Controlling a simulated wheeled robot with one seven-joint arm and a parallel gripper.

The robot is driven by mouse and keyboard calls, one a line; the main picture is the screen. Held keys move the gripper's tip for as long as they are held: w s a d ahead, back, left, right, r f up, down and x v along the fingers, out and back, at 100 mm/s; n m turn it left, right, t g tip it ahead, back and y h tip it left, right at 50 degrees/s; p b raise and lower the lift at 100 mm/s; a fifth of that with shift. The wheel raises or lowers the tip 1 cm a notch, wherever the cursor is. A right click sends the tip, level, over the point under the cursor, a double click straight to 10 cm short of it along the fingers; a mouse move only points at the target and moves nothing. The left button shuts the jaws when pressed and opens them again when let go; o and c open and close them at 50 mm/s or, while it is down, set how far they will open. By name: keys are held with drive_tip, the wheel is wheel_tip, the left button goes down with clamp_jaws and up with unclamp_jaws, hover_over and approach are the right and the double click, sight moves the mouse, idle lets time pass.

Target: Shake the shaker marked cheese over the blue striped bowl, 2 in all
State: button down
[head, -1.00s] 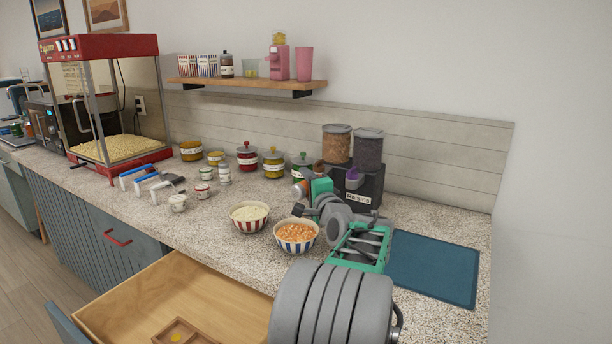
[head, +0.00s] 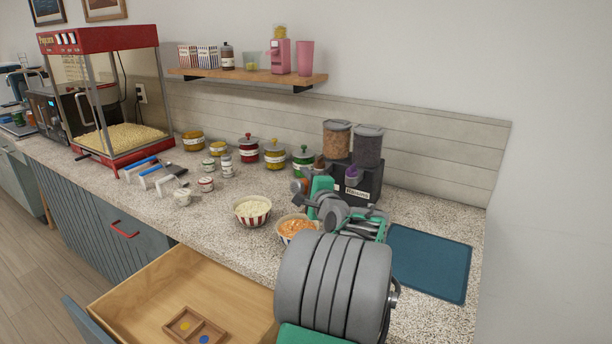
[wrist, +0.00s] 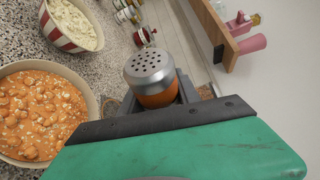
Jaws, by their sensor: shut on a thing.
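My gripper (wrist: 160,98) is shut on a shaker (wrist: 152,78) with a perforated metal lid and orange contents. Its label does not show. The blue striped bowl (head: 284,235) holds orange-coated popcorn and stands on the counter, partly hidden behind my arm. In the wrist view the orange-filled bowl (wrist: 93,103) is at the left, beside the shaker, with its stripes out of sight. In the head view my gripper (head: 304,188) is above the counter, just behind and right of that bowl.
A red striped bowl (head: 253,220) of pale popcorn stands left of the blue one. Lidded jars (head: 248,153) and a dispenser (head: 358,185) stand behind. A blue mat (head: 432,262) lies clear at the right. An open drawer (head: 160,290) juts out in front.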

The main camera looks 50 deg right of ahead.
drive_tip(key=shift+w+a+r+m+g+y+p, duration=0.25)
drive_tip(key=shift+m+p, duration=0.35)
drive_tip(key=shift+p, duration=1)
drive_tip(key=shift+s+a+f+m+g+y+p, duration=0.1)
drive_tip(key=shift+a+m+y+p, duration=0.4)
drive_tip(key=shift+p, duration=1.05)
drive_tip(key=shift+m+p, duration=0.5)
drive_tip(key=shift+p, duration=0.35)
drive_tip(key=m+p, duration=0.1)
drive_tip(key=p, duration=0.1)
drive_tip(key=y+p, duration=0.1)
drive_tip(key=p, duration=0.1)
drive_tip(key=shift+w+a+r+m, duration=0.1)
drive_tip(key=shift+a+m, duration=0.3)
drive_tip(key=m+y+p, duration=0.1)
drive_tip(key=p, duration=0.3)
drive_tip(key=shift+a+r+m+g+p, duration=0.25)
drive_tip(key=shift+a+r+m+p, duration=0.05)
drive_tip(key=shift+a+r+p, duration=0.1)
drive_tip(key=p, duration=0.1)
drive_tip(key=r+m+y+p, duration=0.1)
drive_tip(key=p, duration=0.1)
drive_tip(key=shift+w+a, duration=0.15)
drive_tip(key=shift+a, duration=0.1)
